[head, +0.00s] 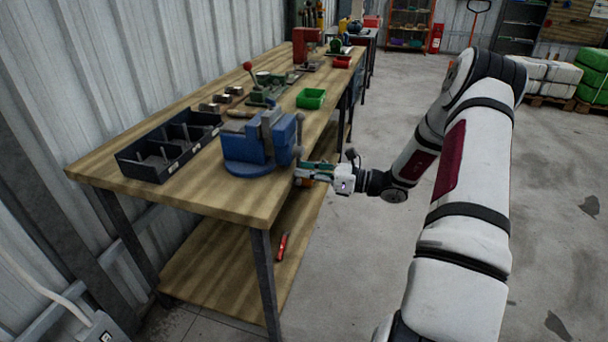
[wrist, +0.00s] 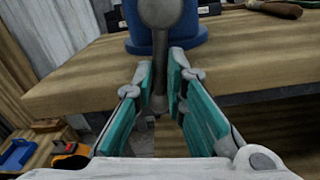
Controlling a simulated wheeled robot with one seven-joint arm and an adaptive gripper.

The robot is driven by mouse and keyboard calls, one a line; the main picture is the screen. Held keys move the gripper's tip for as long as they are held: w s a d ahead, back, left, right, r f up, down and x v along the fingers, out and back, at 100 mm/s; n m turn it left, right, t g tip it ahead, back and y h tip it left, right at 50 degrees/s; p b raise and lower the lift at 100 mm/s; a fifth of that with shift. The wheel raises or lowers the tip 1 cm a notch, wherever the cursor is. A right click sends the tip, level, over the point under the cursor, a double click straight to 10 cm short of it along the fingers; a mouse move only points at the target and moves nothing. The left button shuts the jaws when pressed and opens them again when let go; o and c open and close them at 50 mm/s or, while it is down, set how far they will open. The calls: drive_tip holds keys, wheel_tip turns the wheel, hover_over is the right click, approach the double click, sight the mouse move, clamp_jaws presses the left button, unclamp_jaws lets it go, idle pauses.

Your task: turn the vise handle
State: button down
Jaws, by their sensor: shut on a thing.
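The blue vise (head: 256,150) is mounted at the near corner of the wooden workbench. Its grey handle bar hangs down from the round screw head in the wrist view, with the vise handle (wrist: 158,85) between my gripper's fingers. My gripper (head: 303,172) is at the bench's front edge, just right of the vise. In the wrist view my gripper (wrist: 160,88) has its teal-padded fingers shut on the handle, on either side of the bar. The lower part of the bar shows between the fingers.
The workbench (head: 215,200) carries a black divided tray (head: 168,150), a green bin (head: 311,98) and a green machine with a red-knobbed lever (head: 262,88). A red tool (head: 282,247) lies on the lower shelf. Open concrete floor lies to the right of the bench.

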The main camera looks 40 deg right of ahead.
drive_tip(key=shift+w+d+n, duration=0.25)
drive_tip(key=shift+w+n, duration=0.05)
drive_tip(key=shift+n, duration=0.6)
drive_tip(key=c, duration=1.6)
unclamp_jaws()
drive_tip(key=shift+w, duration=0.1)
drive_tip(key=v, duration=1.2)
